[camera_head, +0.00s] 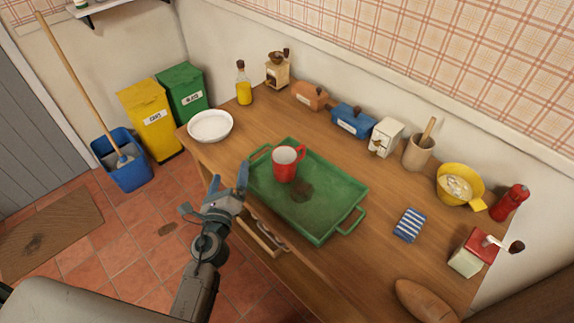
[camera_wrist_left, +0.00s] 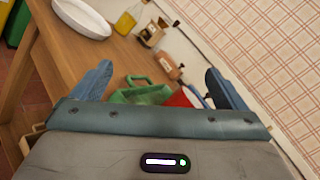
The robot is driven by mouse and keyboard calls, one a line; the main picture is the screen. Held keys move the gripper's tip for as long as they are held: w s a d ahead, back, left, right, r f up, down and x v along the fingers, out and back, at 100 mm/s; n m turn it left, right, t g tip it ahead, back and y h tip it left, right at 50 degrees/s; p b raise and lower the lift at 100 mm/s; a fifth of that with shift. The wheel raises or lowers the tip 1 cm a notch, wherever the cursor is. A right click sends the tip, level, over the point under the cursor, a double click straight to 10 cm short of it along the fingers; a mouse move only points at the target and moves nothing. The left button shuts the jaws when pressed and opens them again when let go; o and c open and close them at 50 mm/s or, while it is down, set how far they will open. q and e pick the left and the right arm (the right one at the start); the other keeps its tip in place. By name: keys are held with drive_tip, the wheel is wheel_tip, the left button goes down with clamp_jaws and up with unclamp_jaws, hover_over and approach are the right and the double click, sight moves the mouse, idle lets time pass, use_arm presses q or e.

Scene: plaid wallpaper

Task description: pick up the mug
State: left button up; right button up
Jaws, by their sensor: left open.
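A red mug (camera_head: 284,170) with a pale inside stands upright on the green tray (camera_head: 335,192), its handle toward the right. A dark patch lies on the tray beside it. In the left wrist view, part of the mug (camera_wrist_left: 179,99) shows beyond my gripper's right finger side, mostly hidden by the gripper body; the tray (camera_wrist_left: 140,95) shows there too. My left gripper (camera_head: 214,190) is open and empty, left of the tray near the table's front edge, apart from the mug. Its two fingers (camera_wrist_left: 158,74) are spread in the wrist view. My right gripper is not in view.
A white bowl (camera_head: 210,125) stands at the table's left end. A yellow bottle (camera_head: 244,86), a grinder (camera_head: 277,70) and boxes (camera_head: 351,121) line the wall. A striped cloth item (camera_head: 409,225) and bread (camera_head: 424,301) lie right of the tray. An open drawer (camera_head: 262,236) is below.

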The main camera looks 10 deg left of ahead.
use_arm(q)
drive_tip(key=w+d+m+h, duration=0.2)
drive_tip(key=d+m+h, duration=0.15)
drive_tip(key=m, duration=0.25)
drive_tip(key=m+g+h, duration=0.1)
drive_tip(key=m+h, duration=0.2)
drive_tip(key=m, duration=0.3)
approach(290, 149)
drive_tip(key=shift+w+m+g+h+p, duration=0.35)
drive_tip(key=shift+w+m, duration=0.15)
drive_tip(key=shift+w, duration=0.25)
drive_tip(key=x, duration=0.6)
drive_tip(key=shift+s, duration=0.1)
drive_tip(key=shift+r, duration=0.1)
drive_tip(key=c, duration=1)
drive_tip(key=shift+c, duration=1)
drive_tip(key=shift+r, duration=0.1)
